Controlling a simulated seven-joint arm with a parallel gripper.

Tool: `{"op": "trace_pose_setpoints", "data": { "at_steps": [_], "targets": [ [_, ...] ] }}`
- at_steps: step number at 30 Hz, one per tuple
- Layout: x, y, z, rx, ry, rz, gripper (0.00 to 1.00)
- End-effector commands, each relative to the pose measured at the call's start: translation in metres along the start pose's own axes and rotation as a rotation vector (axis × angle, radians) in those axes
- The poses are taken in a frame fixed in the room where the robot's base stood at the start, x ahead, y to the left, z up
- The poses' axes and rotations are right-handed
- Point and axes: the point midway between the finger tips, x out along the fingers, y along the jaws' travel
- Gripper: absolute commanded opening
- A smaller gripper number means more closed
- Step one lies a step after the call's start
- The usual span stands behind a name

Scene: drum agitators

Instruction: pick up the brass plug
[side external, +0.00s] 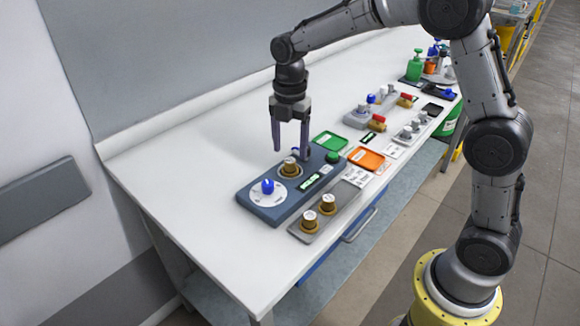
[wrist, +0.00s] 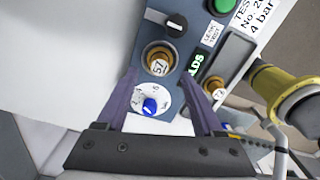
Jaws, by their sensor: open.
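A brass plug (side external: 290,168) with a pale marked top sits upright in a round seat on the blue-grey console (side external: 256,212). In the wrist view the same plug (wrist: 157,62) shows between and just beyond my fingertips, with a number on its top. Two more brass plugs, a rear one (side external: 327,204) and a front one (side external: 309,220), stand on a grey tray beside the console; one of them shows partly behind my right finger in the wrist view (wrist: 215,87). My gripper (side external: 290,149) is open, empty, pointing down above the seated plug, apart from it.
The console carries a blue dial knob (side external: 268,187), a green button (side external: 333,157), a lit green display (side external: 309,183) and a dark knob (wrist: 176,24) near the plug. The table's left part is clear.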

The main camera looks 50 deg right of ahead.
Motion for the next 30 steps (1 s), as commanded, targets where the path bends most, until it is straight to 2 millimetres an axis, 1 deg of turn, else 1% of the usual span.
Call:
{"op": "trace_pose_setpoints", "data": {
  "at_steps": [1,6,9,15,17,18,20,24,27,30],
  "targets": [
    [0.009,-0.001,0.0,0.0,0.001,-0.005,0.69],
    [0.029,0.0,0.001,0.0,0.001,-0.003,0.69],
    [0.034,0.0,0.001,0.0,0.0,0.0,0.69],
    [0.034,0.0,0.001,0.0,0.0,0.0,0.69],
    [0.034,0.0,0.001,0.0,0.0,0.0,0.6],
    [0.034,0.0,0.001,0.0,0.0,0.0,0.53],
    [0.034,0.0,0.001,0.0,0.0,0.0,0.42],
    [0.033,0.001,0.001,0.0,0.0,0.0,0.17],
    [0.033,0.0,0.001,0.0,0.0,0.0,0.0],
    [0.033,0.001,0.001,0.0,0.0,0.001,0.0]
  ]
}}
